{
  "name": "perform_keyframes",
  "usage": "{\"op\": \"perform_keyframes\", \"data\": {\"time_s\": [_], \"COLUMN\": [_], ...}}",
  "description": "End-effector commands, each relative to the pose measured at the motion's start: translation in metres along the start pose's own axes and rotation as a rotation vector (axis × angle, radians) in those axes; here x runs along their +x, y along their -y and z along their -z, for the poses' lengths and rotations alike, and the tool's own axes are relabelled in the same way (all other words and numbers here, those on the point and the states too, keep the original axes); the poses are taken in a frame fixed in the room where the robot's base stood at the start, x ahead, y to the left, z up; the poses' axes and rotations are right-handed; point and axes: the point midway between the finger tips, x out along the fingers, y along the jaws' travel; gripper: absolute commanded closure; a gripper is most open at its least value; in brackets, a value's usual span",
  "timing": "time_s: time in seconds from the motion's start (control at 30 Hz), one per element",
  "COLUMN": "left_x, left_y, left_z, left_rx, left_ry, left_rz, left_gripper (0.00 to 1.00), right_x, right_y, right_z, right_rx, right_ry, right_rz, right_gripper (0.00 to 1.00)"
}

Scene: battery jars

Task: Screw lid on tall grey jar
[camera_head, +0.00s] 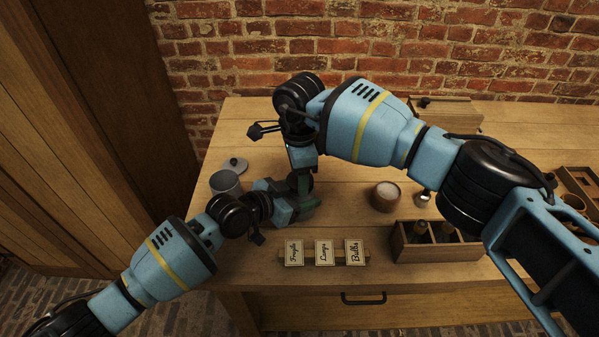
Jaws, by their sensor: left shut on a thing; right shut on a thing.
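My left gripper (302,204) reaches in from the lower left and is shut low around a small dark grey-looking thing, which seems to be the tall grey jar; the fingers hide most of it. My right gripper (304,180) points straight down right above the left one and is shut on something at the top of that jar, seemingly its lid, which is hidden. I cannot tell whether lid and jar touch. Another grey jar (226,184), wide and open-topped, stands left of the grippers, with a round grey lid (235,165) on the table behind it.
A round jar with a pale top (385,196) and a small shiny object (423,198) stand to the right. A wooden box (437,252) holding dark bottles sits at front right. Label cards (323,252) stand at the front edge. Another wooden box (455,113) is at the back.

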Motion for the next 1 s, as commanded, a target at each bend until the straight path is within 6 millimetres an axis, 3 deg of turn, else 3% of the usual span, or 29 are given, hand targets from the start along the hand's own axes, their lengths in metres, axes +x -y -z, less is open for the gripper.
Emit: {"op": "perform_keyframes", "data": {"time_s": [0.2,0.5,0.53,0.67,1.0], "left_x": [-0.0001,-0.0001,-0.0001,-0.0001,-0.0001], "left_y": [0.0004,0.0005,0.0005,0.0005,0.0004], "left_z": [-0.001,-0.0011,-0.0011,-0.0011,-0.0012], "left_rx": [-0.001,-0.001,-0.001,-0.001,0.0], "left_ry": [0.002,0.003,0.003,0.003,0.003], "left_rz": [0.001,0.001,0.001,0.001,0.001], "left_gripper": [1.0,1.0,1.0,1.0,1.0], "right_x": [-0.0012,-0.0013,-0.0013,-0.001,-0.0025], "right_y": [0.0005,0.0006,0.0006,0.0005,0.0005], "right_z": [0.0001,0.0001,0.0001,0.0001,0.0001], "right_rx": [0.152,0.159,0.159,0.158,0.158], "right_ry": [0.001,0.001,0.001,0.001,0.001], "right_rz": [0.001,0.001,0.001,0.001,0.001], "right_gripper": [0.67,0.67,0.43,0.26,0.25]}}
